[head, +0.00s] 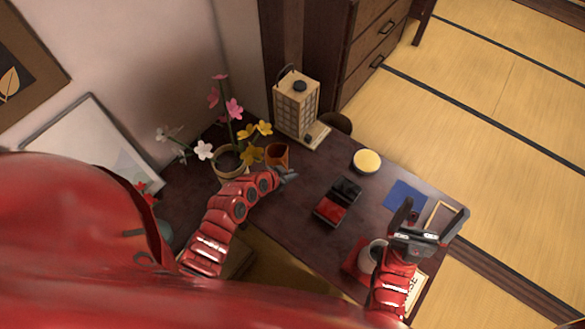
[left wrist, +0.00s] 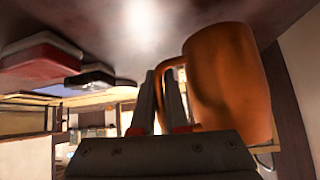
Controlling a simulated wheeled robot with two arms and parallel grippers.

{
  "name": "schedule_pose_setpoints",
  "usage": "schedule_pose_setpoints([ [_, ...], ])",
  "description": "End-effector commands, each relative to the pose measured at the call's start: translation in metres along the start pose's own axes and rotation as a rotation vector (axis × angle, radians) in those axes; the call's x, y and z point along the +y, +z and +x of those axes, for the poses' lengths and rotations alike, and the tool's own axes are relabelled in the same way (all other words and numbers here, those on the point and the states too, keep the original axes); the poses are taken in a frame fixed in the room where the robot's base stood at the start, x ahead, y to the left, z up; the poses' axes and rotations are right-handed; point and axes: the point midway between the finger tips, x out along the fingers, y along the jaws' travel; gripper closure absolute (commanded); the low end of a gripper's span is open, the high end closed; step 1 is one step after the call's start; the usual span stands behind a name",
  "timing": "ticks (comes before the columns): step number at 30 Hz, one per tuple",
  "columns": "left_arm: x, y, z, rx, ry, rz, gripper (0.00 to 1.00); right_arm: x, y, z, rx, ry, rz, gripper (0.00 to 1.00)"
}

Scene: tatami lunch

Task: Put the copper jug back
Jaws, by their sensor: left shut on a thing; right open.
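The copper jug (head: 277,154) is at the back left of the dark table in the head view, beside the flower pot and in front of the lantern. My left gripper (head: 290,175) is at its right front side. In the left wrist view the jug (left wrist: 228,85) fills the right side, and the left gripper's fingers (left wrist: 168,100) are shut on its handle. I cannot tell whether the jug touches the table. My right gripper (head: 436,228) is open and empty over the table's right part.
A flower pot (head: 229,163) stands left of the jug, and a paper lantern (head: 297,105) behind it. A red and black box (head: 338,202), a yellow-topped round tin (head: 366,161) and a blue square (head: 405,196) lie to the right. Bare tabletop (head: 300,220) lies between jug and box.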

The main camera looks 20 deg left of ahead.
Motion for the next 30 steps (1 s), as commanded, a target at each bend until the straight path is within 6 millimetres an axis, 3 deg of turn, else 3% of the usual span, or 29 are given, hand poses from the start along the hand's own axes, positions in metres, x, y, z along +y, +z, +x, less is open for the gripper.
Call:
schedule_pose_setpoints([
  [3, -0.013, -0.013, 0.016, 0.002, -0.001, -0.002, 1.00, 0.000, 0.000, -0.001, 0.000, 0.000, 0.000, 0.00],
  [9, -0.022, -0.020, 0.027, 0.001, -0.001, -0.002, 1.00, 0.000, 0.000, -0.002, 0.000, 0.000, 0.000, 0.00],
  [18, -0.020, 0.003, 0.050, -0.002, 0.003, -0.003, 1.00, 0.000, 0.001, -0.008, 0.000, 0.000, 0.000, 0.00],
  [30, -0.020, 0.006, 0.054, 0.001, 0.000, 0.000, 1.00, -0.001, 0.002, -0.011, 0.000, 0.000, 0.000, 0.00],
])
